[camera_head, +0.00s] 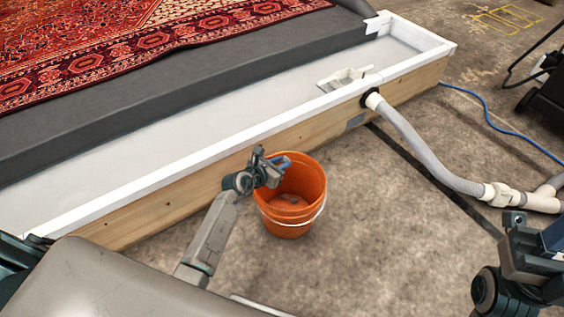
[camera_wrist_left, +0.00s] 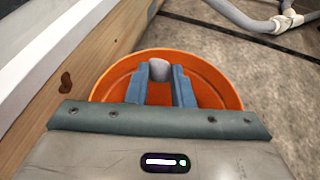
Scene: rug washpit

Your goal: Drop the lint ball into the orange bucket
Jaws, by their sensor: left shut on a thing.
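The orange bucket (camera_head: 304,212) stands on the concrete floor against the wooden side of the washpit, with its handle hanging at the front. My left gripper (camera_head: 279,167) is over the bucket's left part. In the left wrist view its blue-grey fingers (camera_wrist_left: 159,84) are shut on a small grey lint ball (camera_wrist_left: 159,70), with the orange bucket (camera_wrist_left: 215,85) open beneath. In the head view the held lint ball is hard to make out. A greyish patch shows on the bucket's floor. My right gripper (camera_head: 514,222) is at the lower right, away from the bucket; its fingers are unclear.
The white-rimmed washpit wall (camera_head: 190,192) runs right beside the bucket. A patterned red rug (camera_head: 100,50) lies on a dark platform beyond. A grey hose (camera_head: 420,150) runs from the pit to a white pipe fitting (camera_head: 508,197). The floor right of the bucket is clear.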

